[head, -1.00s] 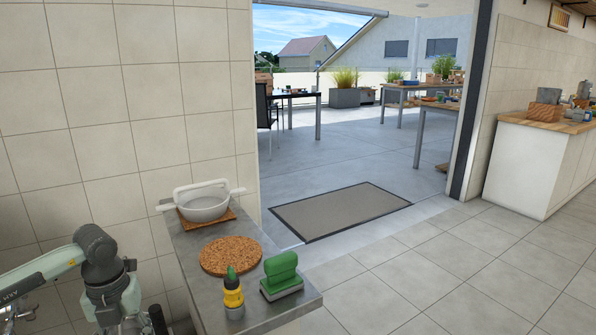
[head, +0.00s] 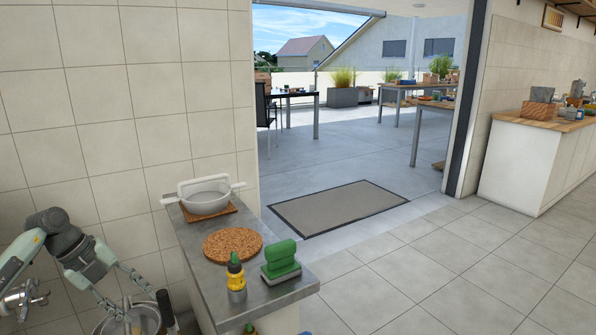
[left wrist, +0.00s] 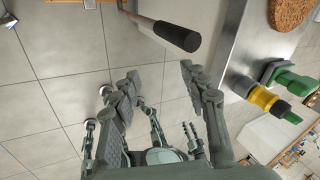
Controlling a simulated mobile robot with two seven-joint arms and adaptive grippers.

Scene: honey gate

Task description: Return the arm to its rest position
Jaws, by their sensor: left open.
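My left gripper (head: 137,306) is at the lower left of the head view, left of the narrow counter. In the left wrist view the same gripper (left wrist: 160,85) has its two fingers spread, with only floor tiles between them, so it is open and empty.
The grey counter (head: 190,245) holds a white strainer-like bowl (head: 206,194), a round cork mat (head: 232,244), a yellow bottle (head: 236,280) and a green-handled block (head: 281,262). A tiled wall (head: 130,110) stands behind. A doormat (head: 338,208) lies in the open doorway; the floor right is clear.

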